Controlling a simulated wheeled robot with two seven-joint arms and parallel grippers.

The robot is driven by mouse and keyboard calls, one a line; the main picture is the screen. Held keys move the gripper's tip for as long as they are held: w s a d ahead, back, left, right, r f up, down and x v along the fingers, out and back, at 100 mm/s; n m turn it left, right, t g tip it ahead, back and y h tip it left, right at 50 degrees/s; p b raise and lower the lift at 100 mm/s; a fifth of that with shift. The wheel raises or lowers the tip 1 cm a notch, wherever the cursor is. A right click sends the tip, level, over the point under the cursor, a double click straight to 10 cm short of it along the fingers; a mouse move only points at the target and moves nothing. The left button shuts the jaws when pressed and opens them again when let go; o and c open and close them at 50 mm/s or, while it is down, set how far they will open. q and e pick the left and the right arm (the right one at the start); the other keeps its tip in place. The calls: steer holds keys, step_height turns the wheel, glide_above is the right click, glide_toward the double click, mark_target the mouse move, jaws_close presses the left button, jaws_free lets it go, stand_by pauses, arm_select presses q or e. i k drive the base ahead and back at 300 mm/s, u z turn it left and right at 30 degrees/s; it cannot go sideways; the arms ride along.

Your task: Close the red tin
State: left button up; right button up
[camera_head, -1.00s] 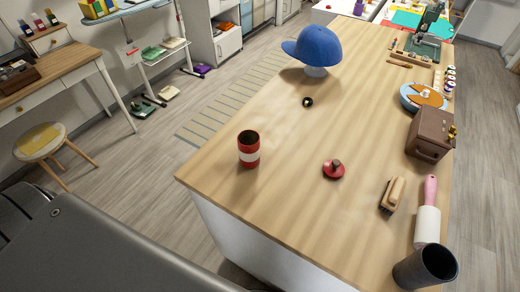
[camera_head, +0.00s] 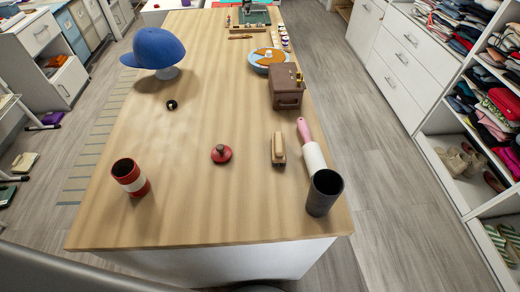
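The red tin (camera_head: 131,178) stands upright on the wooden table, towards its near left side. It has a white band, and its top is open, showing a dark inside. A red lid with a dark knob (camera_head: 221,153) lies on the table to the right of the tin, apart from it. Neither of my grippers shows in the head view.
On the table (camera_head: 200,215) are a brush (camera_head: 278,148), a lint roller (camera_head: 314,157), a dark cup (camera_head: 323,193), a brown box (camera_head: 286,87), a blue cap on a stand (camera_head: 157,48) and a small black item (camera_head: 171,105). The table's near edge is clear. Shelves (camera_head: 470,110) stand right.

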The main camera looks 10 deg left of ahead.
mark_target(125, 171)
steer(key=z, duration=0.8)
steer(key=k, duration=1.35)
steer(key=u, duration=1.9)
steer(key=i, duration=0.5)
